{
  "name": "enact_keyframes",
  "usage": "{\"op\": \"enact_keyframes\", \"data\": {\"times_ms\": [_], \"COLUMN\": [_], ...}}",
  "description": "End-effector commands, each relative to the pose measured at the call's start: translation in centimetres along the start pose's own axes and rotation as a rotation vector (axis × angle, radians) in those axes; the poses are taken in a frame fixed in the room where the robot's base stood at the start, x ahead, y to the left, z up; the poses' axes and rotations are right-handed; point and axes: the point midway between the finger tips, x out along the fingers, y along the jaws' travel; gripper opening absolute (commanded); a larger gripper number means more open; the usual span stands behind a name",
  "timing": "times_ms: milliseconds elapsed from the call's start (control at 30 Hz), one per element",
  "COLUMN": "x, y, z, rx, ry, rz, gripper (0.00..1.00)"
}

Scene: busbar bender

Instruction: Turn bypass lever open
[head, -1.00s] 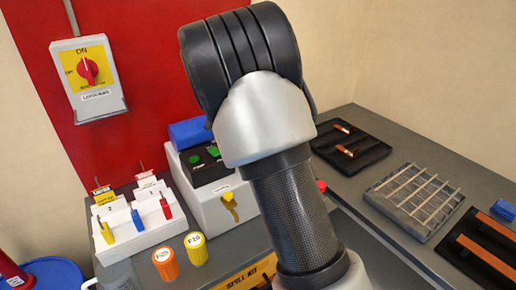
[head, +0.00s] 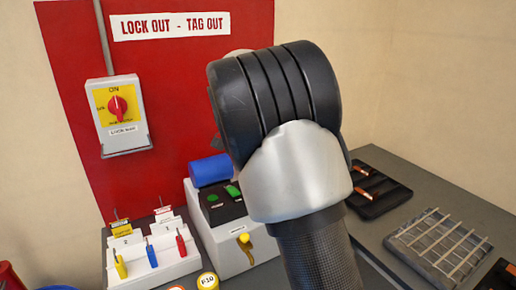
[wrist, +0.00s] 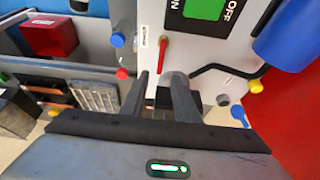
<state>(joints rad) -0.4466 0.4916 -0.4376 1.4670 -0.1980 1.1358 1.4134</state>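In the wrist view a thin red lever (wrist: 163,55) sits on the white face of a box, beside a small label (wrist: 145,37) too small to read. I take it as the bypass lever, though I cannot be sure. My gripper (wrist: 159,78) is open, its two dark fingers pointing at that face. The red lever's lower end lies in line with the gap between the fingertips; I cannot tell how far off it is. In the head view the white machine (head: 214,230) carries a yellow-ended lever (head: 244,238). My arm hides its right side and the gripper there.
In the wrist view a black bent rod with a yellow knob (wrist: 256,86) is right of the fingers, and a blue cylinder (wrist: 290,35) is upper right. Blue (wrist: 117,40) and red (wrist: 122,74) knobs are left. A lockout rack (head: 150,255) stands left of the machine.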

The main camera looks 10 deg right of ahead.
Motion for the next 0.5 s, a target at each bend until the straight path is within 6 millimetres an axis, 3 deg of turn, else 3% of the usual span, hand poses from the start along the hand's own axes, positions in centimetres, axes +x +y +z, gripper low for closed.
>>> {"op": "enact_keyframes", "data": {"times_ms": [33,200,500], "x": [-1.6,-5.6,-9.5], "y": [-0.1,-0.1,0.0], "z": [0.0,0.0,0.0], "rx": [-0.001,0.000,0.000], "ry": [0.000,0.000,0.001], "rz": [-0.005,-0.003,0.000], "gripper": [0.28,0.28,0.28]}}
